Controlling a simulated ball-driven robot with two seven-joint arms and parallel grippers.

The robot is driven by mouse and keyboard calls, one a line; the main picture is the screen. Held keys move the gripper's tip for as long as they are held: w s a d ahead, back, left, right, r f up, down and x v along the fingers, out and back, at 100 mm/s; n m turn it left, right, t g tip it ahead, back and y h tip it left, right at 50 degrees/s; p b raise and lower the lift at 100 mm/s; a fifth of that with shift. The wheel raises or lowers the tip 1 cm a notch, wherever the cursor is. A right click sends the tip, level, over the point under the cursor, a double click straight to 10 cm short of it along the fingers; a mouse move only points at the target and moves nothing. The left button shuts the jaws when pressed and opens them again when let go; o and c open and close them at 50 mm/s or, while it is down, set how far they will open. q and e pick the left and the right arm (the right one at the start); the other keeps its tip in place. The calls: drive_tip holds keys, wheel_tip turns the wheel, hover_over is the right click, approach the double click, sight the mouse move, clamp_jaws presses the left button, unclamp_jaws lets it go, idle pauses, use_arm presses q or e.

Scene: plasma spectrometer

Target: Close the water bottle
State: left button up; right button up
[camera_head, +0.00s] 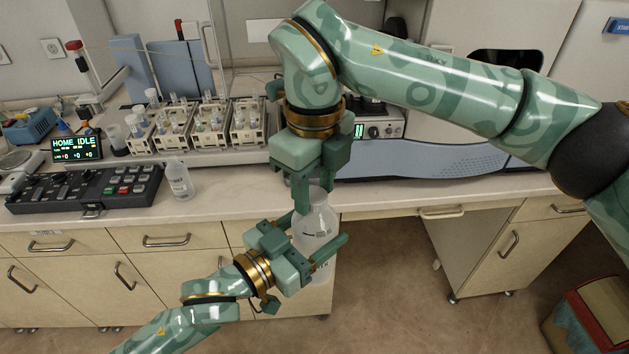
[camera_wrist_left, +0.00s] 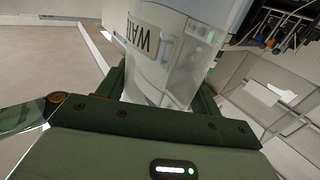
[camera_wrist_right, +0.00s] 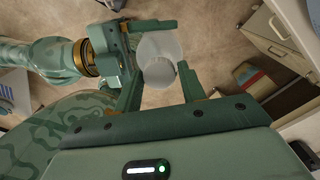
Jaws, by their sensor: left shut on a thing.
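The water bottle (camera_head: 318,222) is translucent white with dark lettering. It is held roughly upright in front of the counter edge. My left gripper (camera_head: 322,236) is shut on its body from below left. In the left wrist view the bottle (camera_wrist_left: 165,60) fills the space between the fingers and its WATER label shows. My right gripper (camera_head: 313,196) points down over the bottle's top. In the right wrist view its fingers stand apart on either side of a small pale round top (camera_wrist_right: 158,73), with gaps showing. I cannot tell whether this top is a cap or the bare neck.
A small labelled bottle (camera_head: 180,182) stands on the counter beside a black control panel (camera_head: 90,190). Racks of vials (camera_head: 210,128) and a small display (camera_head: 77,147) are behind. A large instrument (camera_head: 425,160) is at right. Floor space (camera_head: 400,300) before the drawers is free.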

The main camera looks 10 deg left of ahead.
drive_tip(key=c, duration=0.6)
drive_tip(key=shift+m, duration=0.4)
drive_tip(key=o, duration=1.2)
drive_tip(key=shift+c, duration=0.2)
drive_tip(key=shift+r, duration=0.1)
wheel_tip(320, 180, up, 12)
drive_tip(key=shift+w, duration=0.1)
